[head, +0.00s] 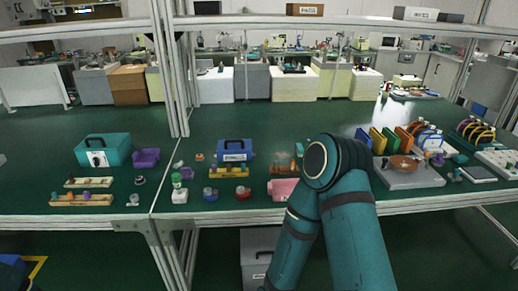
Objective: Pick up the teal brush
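I cannot pick out the teal brush for certain. A small teal object (300,149) stands on the green bench just left of my raised arm, too small to identify. Another small teal piece (459,158) lies at the right, beside the grey plate with the brown disc. My teal arm rises from the bottom centre, bends over the bench front and hides the bench behind it. Neither gripper's fingers show.
A blue box (235,150), a pink block (283,189), a yellow rack (229,171) and a green-capped bottle (179,188) crowd the bench left of my arm. Coloured upright plates (388,141) stand to the right. A metal post (172,80) rises at left.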

